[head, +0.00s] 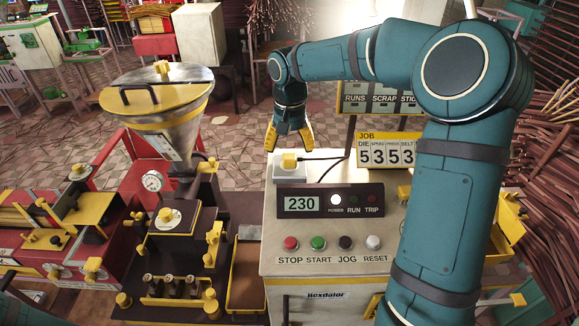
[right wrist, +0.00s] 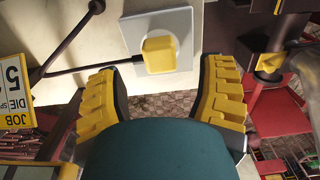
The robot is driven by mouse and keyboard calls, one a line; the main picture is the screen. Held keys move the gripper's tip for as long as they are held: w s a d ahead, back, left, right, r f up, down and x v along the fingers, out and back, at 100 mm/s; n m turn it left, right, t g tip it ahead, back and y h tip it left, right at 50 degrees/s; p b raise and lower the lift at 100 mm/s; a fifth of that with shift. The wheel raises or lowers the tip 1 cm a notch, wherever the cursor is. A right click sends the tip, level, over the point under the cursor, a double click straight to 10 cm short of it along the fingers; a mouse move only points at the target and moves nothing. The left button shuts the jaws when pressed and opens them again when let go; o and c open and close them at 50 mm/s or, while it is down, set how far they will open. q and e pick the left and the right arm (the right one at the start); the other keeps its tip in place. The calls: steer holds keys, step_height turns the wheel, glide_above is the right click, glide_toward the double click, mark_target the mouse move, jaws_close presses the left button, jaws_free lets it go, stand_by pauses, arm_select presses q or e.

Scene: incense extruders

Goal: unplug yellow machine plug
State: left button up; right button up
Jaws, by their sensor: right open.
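The yellow plug (head: 289,161) sits in a white socket plate (head: 280,176) on top of the cream control cabinet, at its far left corner. A black cord runs from the plug to the right. In the right wrist view the yellow plug (right wrist: 160,54) is on the white socket plate (right wrist: 184,22), ahead of the fingertips and between their lines. My right gripper (head: 289,138) points down just behind the plug. Its yellow-padded fingers (right wrist: 169,76) are spread wide with nothing between them. My left gripper is not in view.
The cabinet carries a display reading 230 (head: 302,203), several push buttons (head: 317,243) and a number board (head: 387,152) to the right. A hopper machine (head: 165,110) with a metal funnel stands left of the cabinet. Brick-patterned floor lies behind.

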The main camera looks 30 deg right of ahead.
mark_target(290, 156)
steer(key=shift+f+b, duration=1.1)
steer(key=shift+f, duration=1.15)
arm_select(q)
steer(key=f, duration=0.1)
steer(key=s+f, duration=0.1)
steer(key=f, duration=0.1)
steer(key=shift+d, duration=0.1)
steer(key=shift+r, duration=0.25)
arm_select(e)
jaws_close()
arm_select(q)
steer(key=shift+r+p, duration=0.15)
steer(key=shift+p, duration=0.25)
arm_select(e)
steer(key=shift+r, duration=0.15)
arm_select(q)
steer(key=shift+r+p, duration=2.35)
arm_select(e)
steer(key=shift+r, duration=2.9)
